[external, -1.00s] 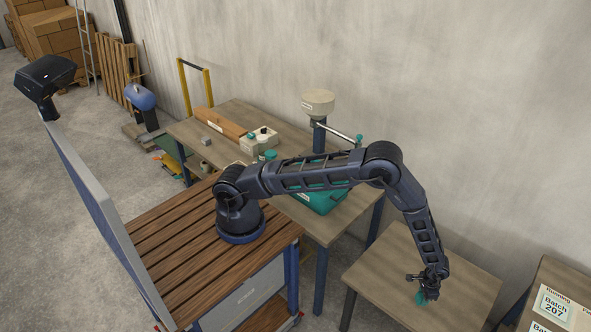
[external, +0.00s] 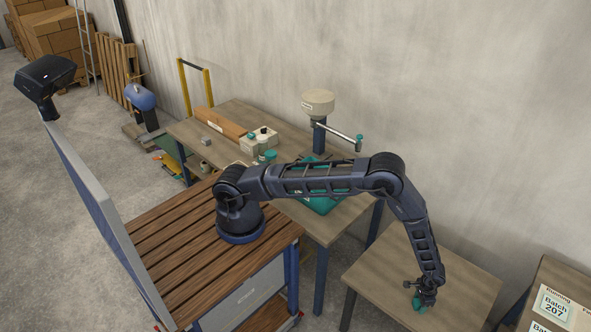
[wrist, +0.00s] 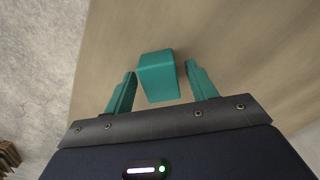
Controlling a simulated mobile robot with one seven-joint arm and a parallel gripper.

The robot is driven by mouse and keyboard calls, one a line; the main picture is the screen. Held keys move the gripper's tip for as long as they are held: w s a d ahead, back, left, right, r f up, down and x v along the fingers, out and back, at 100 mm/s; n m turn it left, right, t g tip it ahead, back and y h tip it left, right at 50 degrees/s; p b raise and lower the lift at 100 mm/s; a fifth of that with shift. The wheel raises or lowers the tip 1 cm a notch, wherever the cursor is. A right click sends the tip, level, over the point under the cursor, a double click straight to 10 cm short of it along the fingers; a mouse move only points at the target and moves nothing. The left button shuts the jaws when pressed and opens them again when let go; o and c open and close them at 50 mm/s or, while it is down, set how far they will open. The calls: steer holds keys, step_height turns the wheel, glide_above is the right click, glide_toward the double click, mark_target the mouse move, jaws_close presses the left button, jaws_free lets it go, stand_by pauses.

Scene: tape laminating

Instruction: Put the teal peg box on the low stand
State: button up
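The teal peg box (wrist: 157,78) shows in the wrist view, just past and between the tips of my teal-fingered gripper (wrist: 161,74). Its top face and one side show. Narrow gaps appear between the box and both fingers, so my gripper looks open around it. In the external view, my gripper (external: 422,299) points down at the low tan-topped stand (external: 380,285), near its right front part. The teal at its end is small there, and I cannot tell box from fingers. The wrist view shows the tan top (wrist: 235,50) under the box.
A taller workbench (external: 228,118) stands behind, with a teal tray (external: 322,203), a post with a cream head (external: 318,102) and small parts. A board with batch labels (external: 556,306) is at the right edge. The stand's top around my gripper looks clear.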

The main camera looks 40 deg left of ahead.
steer(key=shift+r, duration=0.1)
step_height(320, 180, up, 12)
stand_by(0.8)
